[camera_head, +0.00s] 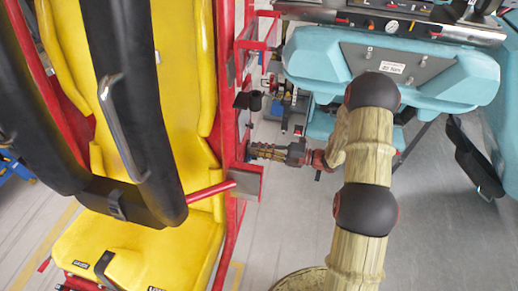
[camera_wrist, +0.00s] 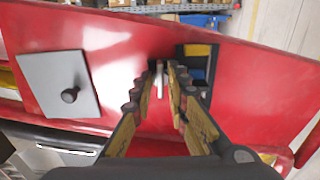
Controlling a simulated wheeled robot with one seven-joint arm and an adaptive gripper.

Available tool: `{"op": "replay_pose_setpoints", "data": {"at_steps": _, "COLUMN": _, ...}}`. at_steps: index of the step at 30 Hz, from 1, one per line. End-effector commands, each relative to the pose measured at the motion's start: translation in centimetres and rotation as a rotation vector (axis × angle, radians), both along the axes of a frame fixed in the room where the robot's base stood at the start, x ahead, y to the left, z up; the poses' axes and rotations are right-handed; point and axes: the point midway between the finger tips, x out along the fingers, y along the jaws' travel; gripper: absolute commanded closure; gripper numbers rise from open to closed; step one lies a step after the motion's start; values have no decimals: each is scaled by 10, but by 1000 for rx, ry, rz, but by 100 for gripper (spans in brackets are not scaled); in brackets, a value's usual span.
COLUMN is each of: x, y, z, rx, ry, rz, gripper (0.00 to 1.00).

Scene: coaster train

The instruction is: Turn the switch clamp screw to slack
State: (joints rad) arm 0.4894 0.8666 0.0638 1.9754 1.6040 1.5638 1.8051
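My gripper (camera_head: 256,151) reaches left to the red frame beside the yellow seat in the head view. In the wrist view my gripper (camera_wrist: 160,72) has its two fingers apart, on either side of a slim pale metal piece (camera_wrist: 159,80) on the red panel. This piece may be the clamp screw; its far part is dark and hard to make out. I see narrow gaps beside it, but cannot tell whether a finger touches it. In the head view the fingers hide that spot.
The yellow seat (camera_head: 180,70) and a teal car body (camera_head: 318,58) flank my arm.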

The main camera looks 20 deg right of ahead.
Motion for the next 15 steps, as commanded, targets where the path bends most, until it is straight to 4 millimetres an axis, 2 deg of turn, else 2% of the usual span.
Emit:
{"op": "replay_pose_setpoints", "data": {"at_steps": 5, "x": 0, "y": 0, "z": -1, "rx": -1, "ry": 3, "rz": 0, "gripper": 100}}
{"op": "replay_pose_setpoints", "data": {"at_steps": 15, "x": -1, "y": 0, "z": -2, "rx": -5, "ry": -2, "rz": 0, "gripper": 100}}
